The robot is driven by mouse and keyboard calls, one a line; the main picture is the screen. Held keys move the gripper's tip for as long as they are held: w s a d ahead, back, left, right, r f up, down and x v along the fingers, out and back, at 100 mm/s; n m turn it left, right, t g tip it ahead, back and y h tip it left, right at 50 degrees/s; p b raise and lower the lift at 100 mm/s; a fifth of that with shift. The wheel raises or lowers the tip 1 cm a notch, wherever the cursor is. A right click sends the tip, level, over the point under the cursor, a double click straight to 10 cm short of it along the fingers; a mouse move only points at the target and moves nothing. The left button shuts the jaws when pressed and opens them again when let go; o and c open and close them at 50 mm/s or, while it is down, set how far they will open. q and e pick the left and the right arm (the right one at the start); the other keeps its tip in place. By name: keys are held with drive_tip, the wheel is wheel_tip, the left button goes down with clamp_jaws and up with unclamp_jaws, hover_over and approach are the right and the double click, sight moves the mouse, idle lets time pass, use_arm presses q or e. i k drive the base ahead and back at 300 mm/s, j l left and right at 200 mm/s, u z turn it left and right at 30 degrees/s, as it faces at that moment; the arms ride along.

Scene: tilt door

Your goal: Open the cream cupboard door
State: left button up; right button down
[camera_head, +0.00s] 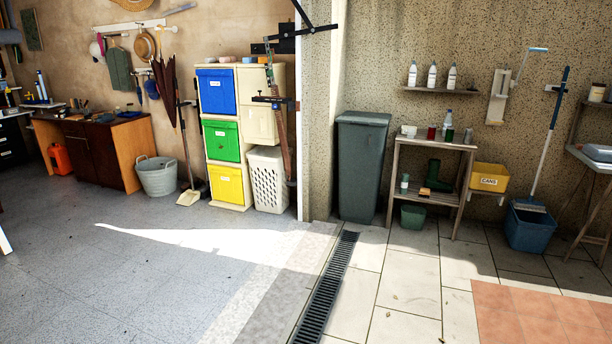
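A tall cream cupboard (207,148) stands against the back wall, left of the wall edge. Its left column holds a blue bin, a green bin and a yellow bin. Its right column has a cream door front (259,126), which looks shut. Another cream front (249,84) lies above it, partly hidden by dark metal hardware. I cannot make out a handle. Neither of my grippers shows in this view.
Dark metal hardware (272,99) and a rusty bar (284,145) stand before the cupboard's right side. A white laundry basket (267,182) is below the door front. A dustpan (189,198) lies at left. The grey floor (130,265) in front is clear.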

sight(255, 123)
drive_tip(key=i+j+u, duration=0.2)
drive_tip(key=i+u, duration=0.2)
drive_tip(key=i, duration=0.65)
drive_tip(key=i+l+u, duration=0.15)
drive_tip(key=i+u, duration=0.2)
drive_tip(key=i, duration=1.95)
drive_tip(key=i+u, duration=0.1)
drive_tip(key=i, duration=1.05)
